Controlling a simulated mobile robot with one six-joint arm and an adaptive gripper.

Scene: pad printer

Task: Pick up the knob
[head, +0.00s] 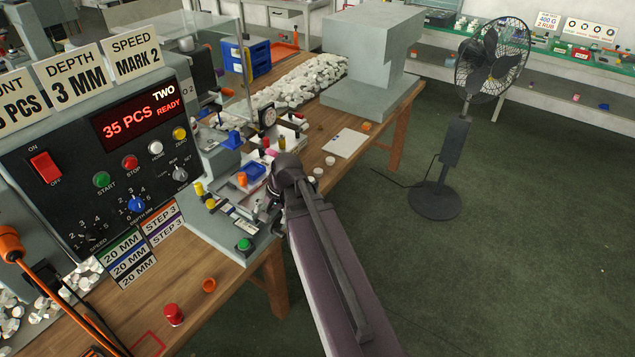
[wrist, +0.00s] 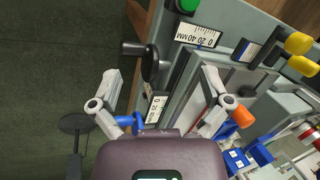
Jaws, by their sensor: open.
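No single loose knob can be told for certain. A red knob-shaped piece (head: 173,314) stands on the wooden table at the front, well away from my gripper. A black crank wheel with a handle (wrist: 148,64) is on the machine's side, in view between my fingers. My gripper (wrist: 162,78) is open, with its two fingers apart over the machine's front edge and nothing seen held. In the head view my arm mostly hides the gripper (head: 276,208). The control panel bears a blue depth knob (head: 137,204) and a grey mode knob (head: 180,173).
A green button (head: 244,243) and yellow knobs (wrist: 299,44) sit near the gripper on the machine. A white sheet (head: 346,143) lies farther back. A black fan (head: 440,190) stands on the open green floor at right.

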